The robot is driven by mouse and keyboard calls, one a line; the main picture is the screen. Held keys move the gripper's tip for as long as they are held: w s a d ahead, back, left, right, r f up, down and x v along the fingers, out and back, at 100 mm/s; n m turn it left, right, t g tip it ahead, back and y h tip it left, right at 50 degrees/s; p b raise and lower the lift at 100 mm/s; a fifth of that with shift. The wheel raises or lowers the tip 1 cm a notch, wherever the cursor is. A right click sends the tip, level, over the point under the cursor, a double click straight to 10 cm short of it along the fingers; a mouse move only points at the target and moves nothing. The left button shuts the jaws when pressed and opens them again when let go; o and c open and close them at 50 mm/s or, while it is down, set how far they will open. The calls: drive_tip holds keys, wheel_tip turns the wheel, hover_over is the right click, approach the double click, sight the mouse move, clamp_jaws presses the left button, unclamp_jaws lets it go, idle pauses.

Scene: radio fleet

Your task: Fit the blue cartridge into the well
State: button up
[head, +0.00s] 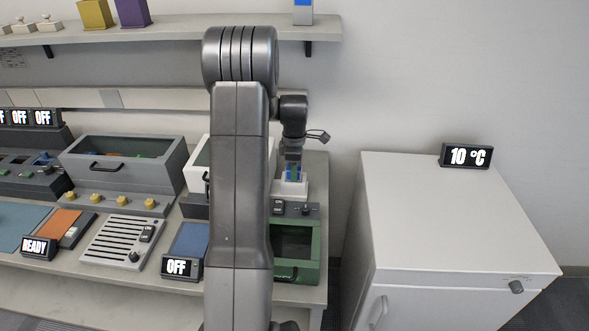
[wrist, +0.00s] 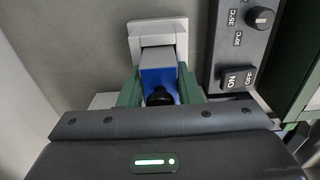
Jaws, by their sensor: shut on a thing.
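My gripper (head: 292,168) is shut on the blue cartridge (wrist: 152,76), with one green finger on each side of it. A black knob on the cartridge faces the wrist camera. The white well (wrist: 158,27) is directly beyond the fingertips in the wrist view. In the head view the well (head: 290,189) stands on the bench just under my gripper, and a little blue shows between the fingers. The cartridge lines up with the well, and its far end meets or overlaps a pale section there. How deep it sits cannot be told.
A control panel with a dial and ON/OFF switch (wrist: 241,77) is close to the right of the fingers. A green-framed box (head: 296,252) stands in front of the well. A white cabinet (head: 440,215) with a 10 °C display is right of the bench. A shelf (head: 190,27) hangs above.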

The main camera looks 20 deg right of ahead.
drive_tip(key=shift+f, duration=0.15)
drive_tip(key=o, duration=1.1)
wheel_tip(320, 180, up, 14)
drive_tip(key=shift+f+b, duration=0.1)
drive_tip(key=shift+b, duration=0.4)
